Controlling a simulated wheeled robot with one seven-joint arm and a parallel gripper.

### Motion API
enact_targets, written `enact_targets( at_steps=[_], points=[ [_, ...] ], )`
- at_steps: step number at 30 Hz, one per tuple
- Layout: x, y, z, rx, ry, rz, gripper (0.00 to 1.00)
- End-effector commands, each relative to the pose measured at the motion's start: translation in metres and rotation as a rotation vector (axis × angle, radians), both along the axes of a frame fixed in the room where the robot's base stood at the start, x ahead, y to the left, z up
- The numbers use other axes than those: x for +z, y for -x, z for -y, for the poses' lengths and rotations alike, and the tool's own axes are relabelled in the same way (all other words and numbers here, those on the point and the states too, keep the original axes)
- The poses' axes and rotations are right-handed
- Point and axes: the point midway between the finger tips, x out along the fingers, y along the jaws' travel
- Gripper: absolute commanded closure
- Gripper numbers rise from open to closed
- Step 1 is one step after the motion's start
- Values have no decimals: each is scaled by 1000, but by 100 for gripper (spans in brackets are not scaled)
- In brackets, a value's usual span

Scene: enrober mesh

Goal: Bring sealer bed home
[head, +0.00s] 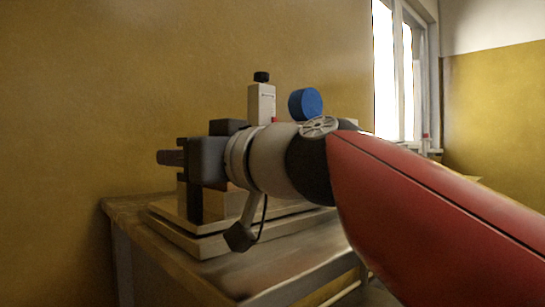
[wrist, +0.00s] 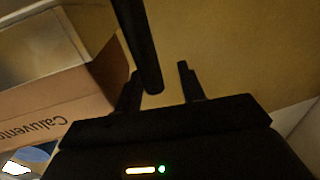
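The sealer stands on the table, mostly hidden behind my arm in the head view. Its pale stacked base (head: 200,243), a pale post with a black knob (head: 262,100) and a blue disc (head: 305,103) show. I cannot tell which part is its bed. My gripper (head: 170,157) is level in front of the sealer, pointing left. In the wrist view my gripper (wrist: 160,74) has its fingers apart. A dark rod (wrist: 138,40) comes down from the top edge and ends between them, without visible contact on both sides.
A brown carton with printed lettering (wrist: 95,95) lies left in the wrist view. The table (head: 285,275) has bare top at its front right. A yellow wall (head: 120,80) stands close behind, and a window (head: 395,70) is at the right.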

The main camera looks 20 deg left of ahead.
Motion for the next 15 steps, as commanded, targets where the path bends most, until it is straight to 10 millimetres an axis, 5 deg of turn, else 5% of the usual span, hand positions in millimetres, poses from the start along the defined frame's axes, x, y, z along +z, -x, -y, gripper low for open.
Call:
enact_targets(
  at_steps=[15],
  points=[
    [-1, 17, 67, 0, -1, 1, 60]
  ],
)
